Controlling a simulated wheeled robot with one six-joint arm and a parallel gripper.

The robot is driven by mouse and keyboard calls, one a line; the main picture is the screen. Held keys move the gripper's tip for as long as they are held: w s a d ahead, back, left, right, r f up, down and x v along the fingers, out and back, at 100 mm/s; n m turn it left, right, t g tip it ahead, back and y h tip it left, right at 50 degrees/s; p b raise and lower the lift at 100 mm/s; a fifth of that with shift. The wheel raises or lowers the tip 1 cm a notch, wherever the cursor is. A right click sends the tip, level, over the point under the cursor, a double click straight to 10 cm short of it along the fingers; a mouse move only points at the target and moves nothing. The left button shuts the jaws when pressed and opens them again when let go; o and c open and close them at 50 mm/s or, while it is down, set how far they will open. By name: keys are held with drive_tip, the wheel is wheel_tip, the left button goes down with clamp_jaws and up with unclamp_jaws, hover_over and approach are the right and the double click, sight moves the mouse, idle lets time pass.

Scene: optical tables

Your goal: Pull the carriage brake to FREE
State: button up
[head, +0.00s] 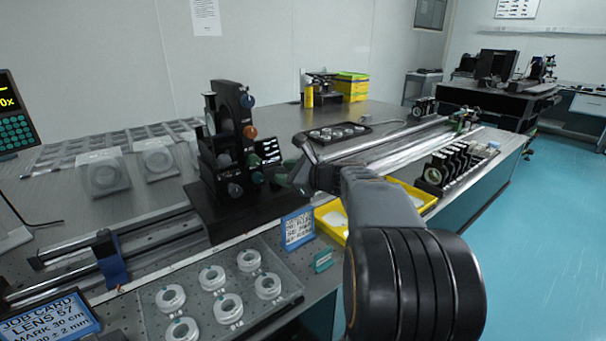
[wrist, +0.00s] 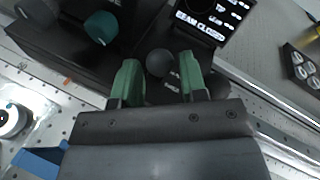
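A black upright instrument (head: 228,150) with several coloured knobs stands on a dark base on the optical table. My gripper (head: 283,173) is at its right side in the head view. In the wrist view, my gripper (wrist: 158,78) has its two green fingers apart. A dark grey ball knob (wrist: 160,62) sits between the fingertips, with no clear sign of being gripped. Small white lettering beside it is partly hidden by the right finger and cannot be read. Whether this knob is the carriage brake, I cannot tell. My gripper hides this spot in the head view.
A teal knob (wrist: 101,27) is left of the fingers. A small screen (wrist: 208,18) reading "BEAM CLOSED" is above right. Metal rails (head: 390,148) run to the right. A yellow tray (head: 333,222) and a clear plate of ringed lenses (head: 285,262) lie near the front.

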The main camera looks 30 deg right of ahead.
drive_tip(key=p+v, duration=0.2)
drive_tip(key=v, duration=1.1)
drive_tip(key=shift+s, duration=0.1)
drive_tip(key=s+a+r+n+g+p, duration=0.25)
drive_tip(key=a+n+g+p, duration=0.55)
drive_tip(key=a+n+p, duration=0.5)
drive_tip(key=s+a+r+n+g+h+p, duration=0.1)
drive_tip(key=s+a+n+h+p, duration=0.1)
drive_tip(key=s+n+h+p, duration=0.1)
drive_tip(key=s+a+r+n+g+h+p, duration=0.1)
drive_tip(key=s+a+r+n+h+p, duration=0.1)
drive_tip(key=s+n+p, duration=0.3)
drive_tip(key=a+n+h+p, duration=0.1)
drive_tip(key=n+p, duration=0.1)
drive_tip(key=n, duration=0.2)
drive_tip(key=shift+s+a+r+n+p, duration=0.15)
drive_tip(key=shift+a+r+n+p, duration=0.15)
drive_tip(key=shift+r+n+p, duration=0.1)
